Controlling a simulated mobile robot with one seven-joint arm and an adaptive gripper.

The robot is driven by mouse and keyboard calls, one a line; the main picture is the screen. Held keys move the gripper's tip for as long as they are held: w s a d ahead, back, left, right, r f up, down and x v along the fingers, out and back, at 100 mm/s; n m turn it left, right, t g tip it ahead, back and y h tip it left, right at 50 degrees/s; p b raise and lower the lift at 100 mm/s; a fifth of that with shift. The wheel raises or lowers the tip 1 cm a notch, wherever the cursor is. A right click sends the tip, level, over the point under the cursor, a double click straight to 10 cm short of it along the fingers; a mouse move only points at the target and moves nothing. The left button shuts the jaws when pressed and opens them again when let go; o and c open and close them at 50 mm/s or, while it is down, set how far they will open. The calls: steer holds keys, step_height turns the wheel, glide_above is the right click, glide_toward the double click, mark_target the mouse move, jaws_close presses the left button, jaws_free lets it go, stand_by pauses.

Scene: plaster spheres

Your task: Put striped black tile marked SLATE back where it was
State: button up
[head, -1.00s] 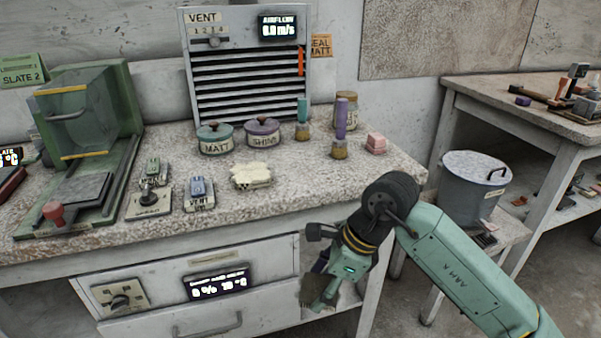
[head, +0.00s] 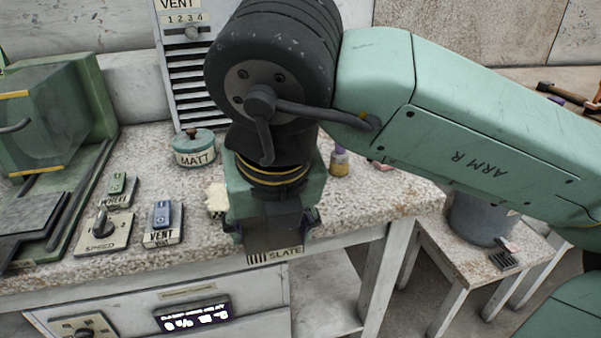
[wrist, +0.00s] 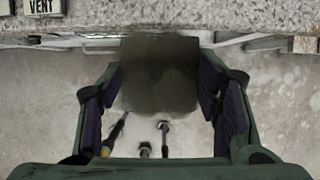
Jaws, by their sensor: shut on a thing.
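The black tile (head: 272,226) has a light front strip with black stripes and the word SLATE. My gripper (head: 274,218) is shut on it, with a finger at each side, just off the bench's front edge. The striped strip faces the head camera at the tile's lower end. In the wrist view the tile (wrist: 160,72) is a dark, blurred square between the fingers of my gripper (wrist: 161,100). Floor shows below it, and the bench edge runs behind it.
The bench (head: 130,240) carries a MATT pot (head: 194,150), a SPEED knob (head: 102,232), a VENT switch (head: 162,222) and a green machine (head: 60,120). A cream lump (head: 217,197) lies close left of my gripper. A low stool (head: 470,262) with a bin stands at right.

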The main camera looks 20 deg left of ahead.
steer(key=w+a+p, duration=0.1)
steer(key=w, duration=0.4)
steer(key=w+a+p, duration=0.1)
steer(key=w, duration=0.4)
steer(key=w+a+f+p, duration=0.1)
steer(key=w, duration=0.4)
steer(key=shift+w+a, duration=0.2)
steer(key=shift+w, duration=0.15)
steer(key=x, duration=0.3)
steer(key=shift+d+f+p, duration=0.2)
steer(key=shift+d+p, duration=0.05)
steer(key=shift+p, duration=0.15)
steer(key=shift+f, duration=0.35)
steer(key=shift+f+b, duration=0.25)
steer(key=shift+b, duration=0.1)
steer(key=o, duration=1.5)
steer(key=shift+r, duration=0.1)
steer(key=shift+o, duration=0.2)
steer(key=shift+r, duration=0.1)
